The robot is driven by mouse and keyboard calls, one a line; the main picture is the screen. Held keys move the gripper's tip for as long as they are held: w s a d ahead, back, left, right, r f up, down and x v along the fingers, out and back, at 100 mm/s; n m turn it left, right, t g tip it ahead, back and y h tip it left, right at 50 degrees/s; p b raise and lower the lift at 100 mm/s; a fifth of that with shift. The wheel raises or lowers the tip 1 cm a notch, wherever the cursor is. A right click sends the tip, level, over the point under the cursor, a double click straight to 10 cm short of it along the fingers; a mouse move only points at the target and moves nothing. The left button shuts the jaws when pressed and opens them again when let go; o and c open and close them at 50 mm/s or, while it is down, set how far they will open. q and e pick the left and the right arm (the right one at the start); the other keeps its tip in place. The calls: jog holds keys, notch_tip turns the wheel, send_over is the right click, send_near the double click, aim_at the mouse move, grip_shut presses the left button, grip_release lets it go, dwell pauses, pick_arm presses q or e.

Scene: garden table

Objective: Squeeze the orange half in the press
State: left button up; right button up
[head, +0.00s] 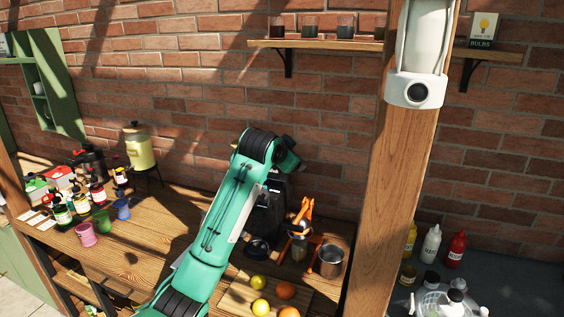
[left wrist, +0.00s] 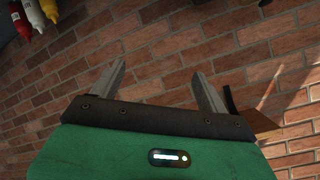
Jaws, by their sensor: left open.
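The press, with an orange lever (head: 304,212), stands on the wooden table near the right post. Its metal body (head: 299,244) is below the lever. I cannot make out an orange half in it or elsewhere. My left arm reaches up in front of the table, left of the press; its hand is not clear in the head view. In the left wrist view my left gripper (left wrist: 162,82) is open, its fingers wide apart and empty, with brick wall beyond. My right gripper is in neither view.
A metal cup (head: 331,260) stands right of the press. Lemons (head: 258,282) and oranges (head: 285,290) lie on a board (head: 236,298) in front. A black appliance (head: 268,215) stands left of the press. The wooden post (head: 385,190) bounds the right side.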

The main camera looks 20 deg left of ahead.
pick_arm(q)
jog(key=b+v, duration=0.2)
jog(key=v, duration=0.4)
jog(key=shift+f, duration=0.15)
